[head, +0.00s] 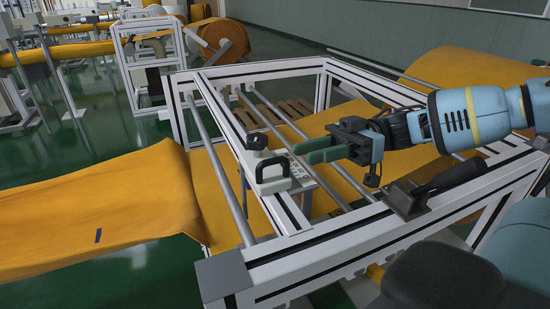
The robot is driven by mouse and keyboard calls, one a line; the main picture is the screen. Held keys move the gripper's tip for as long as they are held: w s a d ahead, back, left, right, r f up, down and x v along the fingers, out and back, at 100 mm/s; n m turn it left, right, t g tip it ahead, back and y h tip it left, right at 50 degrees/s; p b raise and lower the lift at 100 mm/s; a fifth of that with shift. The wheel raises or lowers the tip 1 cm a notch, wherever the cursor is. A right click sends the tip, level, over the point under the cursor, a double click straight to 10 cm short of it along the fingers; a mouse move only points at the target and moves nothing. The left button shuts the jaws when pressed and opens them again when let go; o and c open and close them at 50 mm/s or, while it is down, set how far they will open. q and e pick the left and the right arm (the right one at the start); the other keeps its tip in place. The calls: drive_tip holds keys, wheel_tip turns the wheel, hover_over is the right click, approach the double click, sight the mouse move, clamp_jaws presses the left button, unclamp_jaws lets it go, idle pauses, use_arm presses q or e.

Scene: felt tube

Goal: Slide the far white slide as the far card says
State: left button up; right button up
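A white slide block (271,186) with a black looped handle sits on the left rail of the white frame. Just behind it is a second white piece (252,154) with a black knob (257,141). A small pale card (299,171) with dark marks lies right of the handle; its print is too small to read. My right gripper (300,154) comes in from the right above the frame. Its two green fingers point left, slightly apart with nothing visible between them, near the handle and card. I cannot tell whether they touch anything. My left gripper is out of view.
The white metal frame (335,236) carries round grey bars and orange felt (95,215) running through it. A black lever on a dark bracket (408,199) stands on its near right side. A felt roll (222,42) and other machines stand behind.

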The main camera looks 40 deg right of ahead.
sight(276, 161)
drive_tip(key=b+x, duration=0.1)
drive_tip(key=x, duration=0.5)
drive_tip(key=shift+w+d+f, duration=0.1)
drive_tip(key=shift+f, duration=0.05)
drive_tip(key=shift+w+a, duration=0.15)
drive_tip(key=shift+a, duration=0.5)
drive_tip(key=shift+c, duration=0.4)
clamp_jaws()
